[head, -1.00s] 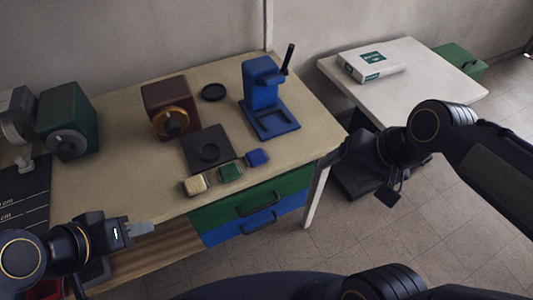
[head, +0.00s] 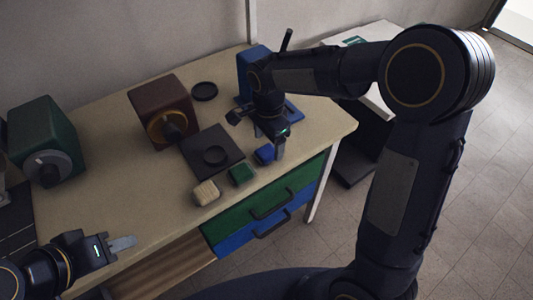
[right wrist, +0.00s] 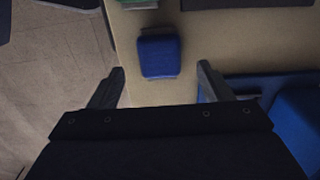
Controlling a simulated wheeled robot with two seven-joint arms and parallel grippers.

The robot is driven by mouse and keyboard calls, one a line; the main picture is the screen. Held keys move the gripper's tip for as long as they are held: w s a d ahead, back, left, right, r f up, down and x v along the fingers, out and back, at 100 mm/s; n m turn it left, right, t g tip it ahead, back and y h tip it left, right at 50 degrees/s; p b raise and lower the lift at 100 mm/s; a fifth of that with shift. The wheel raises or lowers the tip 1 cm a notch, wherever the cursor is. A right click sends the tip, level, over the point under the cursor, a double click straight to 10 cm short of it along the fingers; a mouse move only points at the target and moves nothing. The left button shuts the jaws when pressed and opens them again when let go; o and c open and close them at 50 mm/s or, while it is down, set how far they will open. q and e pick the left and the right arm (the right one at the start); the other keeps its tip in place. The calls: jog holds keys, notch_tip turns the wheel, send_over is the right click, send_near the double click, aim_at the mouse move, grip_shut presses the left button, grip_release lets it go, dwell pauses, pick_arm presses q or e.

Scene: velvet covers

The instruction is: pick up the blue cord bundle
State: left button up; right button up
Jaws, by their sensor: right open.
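The blue cord bundle (head: 264,154) lies on the table near its front edge, at the right end of a short row of bundles. It also shows in the right wrist view (right wrist: 160,52), just beyond the two fingertips and roughly centred between them. My right gripper (head: 262,137) is open and empty above the table, beside the bundle, with one finger near it in the head view. In the right wrist view the fingers (right wrist: 161,74) are spread wider than the bundle. My left gripper (head: 122,243) is at the table's front left; its finger gap is not clear.
A green bundle (head: 242,174) and a beige bundle (head: 206,192) lie left of the blue one. A dark square plate (head: 197,166) is behind them. A blue stand (head: 293,110) is close to my right gripper. Green and blue drawers (head: 286,184) are below the table edge.

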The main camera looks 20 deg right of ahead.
aim_at(268, 150)
jog(key=shift+f, duration=1.6)
jog(key=shift+c, duration=0.3)
jog(key=c, duration=1)
